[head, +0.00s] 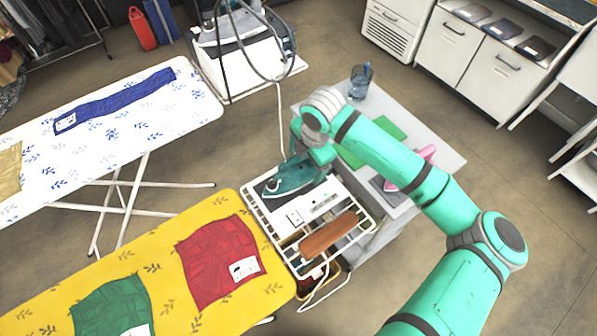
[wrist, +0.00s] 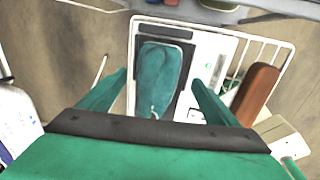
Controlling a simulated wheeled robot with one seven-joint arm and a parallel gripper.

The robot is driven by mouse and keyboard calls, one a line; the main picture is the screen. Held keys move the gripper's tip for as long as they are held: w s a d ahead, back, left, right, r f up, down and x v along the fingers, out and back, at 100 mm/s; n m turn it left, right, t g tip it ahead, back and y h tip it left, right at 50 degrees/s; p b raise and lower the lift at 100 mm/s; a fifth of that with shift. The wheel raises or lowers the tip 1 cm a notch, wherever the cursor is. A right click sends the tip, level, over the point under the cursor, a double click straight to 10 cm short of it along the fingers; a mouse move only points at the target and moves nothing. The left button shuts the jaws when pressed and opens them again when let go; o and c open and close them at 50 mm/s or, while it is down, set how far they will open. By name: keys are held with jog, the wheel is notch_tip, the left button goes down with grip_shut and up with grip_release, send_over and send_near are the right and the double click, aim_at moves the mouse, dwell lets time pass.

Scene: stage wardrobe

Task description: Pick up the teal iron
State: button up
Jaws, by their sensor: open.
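The teal iron (head: 285,182) lies on a dark pad at the left part of a white wire-edged rack (head: 262,222) in the head view. In the wrist view the iron (wrist: 160,85) is seen from above on the dark pad. My gripper (wrist: 160,78) is open and empty, its two teal fingers to the left and right of the iron in that view. I cannot tell the height gap between the fingers and the iron. In the head view my wrist partly hides the gripper and the area by the iron's handle.
A brown wooden block (head: 328,234) sits on the rack beside the iron. A yellow ironing board (head: 150,262) with red and green cloths is at lower left. A cord rises near the iron.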

aim_at(302, 169)
jog(key=shift+w+a+f, duration=0.15)
jog(key=shift+a+f, duration=0.05)
jog(key=shift+f, duration=0.65)
jog(key=shift+w+a+f, duration=0.15)
jog(key=shift+a+f, duration=0.05)
jog(key=shift+f, duration=0.65)
jog(key=c, duration=1.4)
jog(key=shift+o, duration=0.2)
jog(key=shift+r, duration=0.1)
jog(key=shift+r, duration=0.5)
jog(key=s+d+r, duration=1)
jog(key=r, duration=0.2)
jog(key=shift+f, duration=0.1)
